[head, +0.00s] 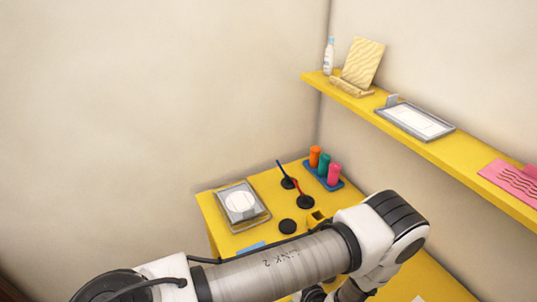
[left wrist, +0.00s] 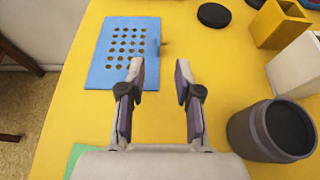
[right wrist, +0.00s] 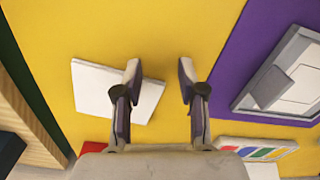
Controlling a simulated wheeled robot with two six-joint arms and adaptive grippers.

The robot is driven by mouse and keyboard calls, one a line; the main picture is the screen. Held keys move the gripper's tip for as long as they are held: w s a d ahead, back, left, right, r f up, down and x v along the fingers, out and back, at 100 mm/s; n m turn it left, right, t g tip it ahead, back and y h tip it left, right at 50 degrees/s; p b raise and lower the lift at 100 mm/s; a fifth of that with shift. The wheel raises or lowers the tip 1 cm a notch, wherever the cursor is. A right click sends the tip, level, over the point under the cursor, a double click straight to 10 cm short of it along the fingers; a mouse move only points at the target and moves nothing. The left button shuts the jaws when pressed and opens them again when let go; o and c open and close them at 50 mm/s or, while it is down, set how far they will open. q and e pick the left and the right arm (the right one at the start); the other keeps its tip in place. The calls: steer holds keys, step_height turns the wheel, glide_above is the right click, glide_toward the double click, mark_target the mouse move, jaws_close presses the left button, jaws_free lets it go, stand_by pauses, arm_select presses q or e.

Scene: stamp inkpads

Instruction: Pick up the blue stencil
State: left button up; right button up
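The blue stencil (left wrist: 124,52) lies flat on the yellow table in the left wrist view. It is a rectangular sheet with rows of round holes and a small knob at its right edge. A strip of blue (head: 251,247) beside my arm in the head view appears to be the same stencil, mostly hidden. My left gripper (left wrist: 159,75) is open and empty, with its fingertips just below and to the right of the stencil in that view. My right gripper (right wrist: 158,72) is open and empty above the table, by a white sheet (right wrist: 115,92).
In the left wrist view, a dark grey cup (left wrist: 272,131), a yellow holder (left wrist: 278,24) and a black disc (left wrist: 214,15) stand to the right. A green sheet (left wrist: 78,155) lies at the lower left. A grey-framed screen (right wrist: 285,82) sits on purple in the right wrist view.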

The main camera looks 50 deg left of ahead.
arm_select(q)
steer(key=p+x, duration=0.1)
steer(key=x, duration=0.3)
steer(key=p+x, duration=0.1)
steer(key=x, duration=0.1)
steer(key=shift+a+r+p, duration=0.2)
steer(key=shift+a+p, duration=0.1)
steer(key=shift+p, duration=0.05)
arm_select(e)
steer(key=r, duration=0.3)
steer(key=shift+s, duration=0.2)
arm_select(q)
steer(key=shift+w+a+f, duration=0.1)
steer(key=shift+a+f, duration=0.1)
steer(key=shift+a, duration=0.05)
arm_select(e)
steer(key=shift+a, duration=0.1)
arm_select(q)
steer(key=shift+d, duration=0.1)
jaws_close()
